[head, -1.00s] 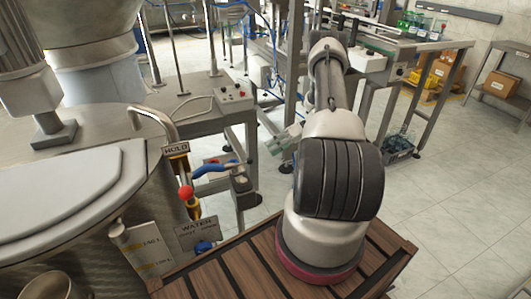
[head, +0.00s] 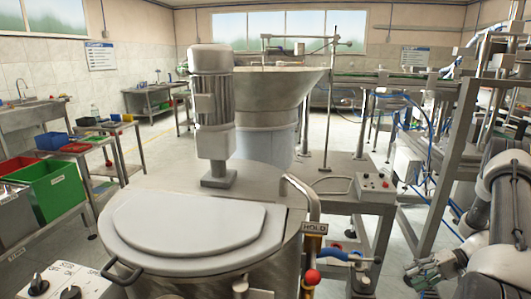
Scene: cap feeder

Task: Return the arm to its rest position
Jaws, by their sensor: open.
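My arm shows at the right edge of the head view, folded, with part of it cut off by the frame. My gripper (head: 432,269) is at the lower right, low beside the metal stand with the control box. Its greenish-grey fingers point left. It is open, and I see nothing between the fingers. The arm's base is out of view.
A steel tank with a pale lid (head: 190,230) and a motor (head: 211,100) fills the middle front. A red-tipped HOLD lever (head: 313,277) stands left of my gripper. A control box (head: 372,187) sits on a table behind. Green and red bins (head: 50,188) are at left.

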